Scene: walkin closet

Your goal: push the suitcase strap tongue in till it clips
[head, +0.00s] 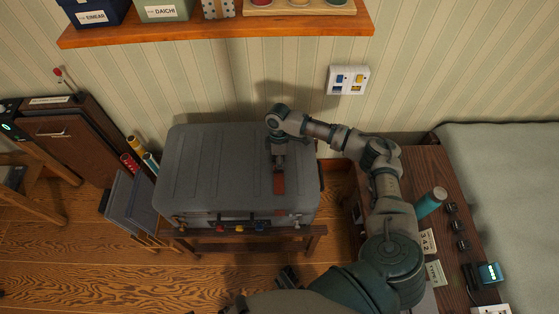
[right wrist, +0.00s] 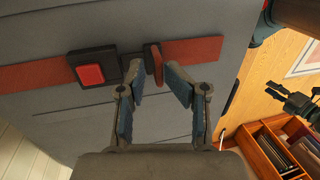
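The grey suitcase (head: 215,150) lies flat on a wooden stand. A red strap (right wrist: 45,75) crosses it, with a black buckle (right wrist: 95,68) bearing a red button. The strap tongue (right wrist: 153,62) has an upright dark red tab, right of the buckle in the right wrist view. My left gripper (head: 288,278) shows partly at the bottom of the head view, away from the suitcase.
A shelf with boxes (head: 165,10) hangs above the suitcase. A wall switch plate (head: 348,80) is behind. A side table with a green cylinder (head: 430,202) stands right, beside a bed (head: 505,180).

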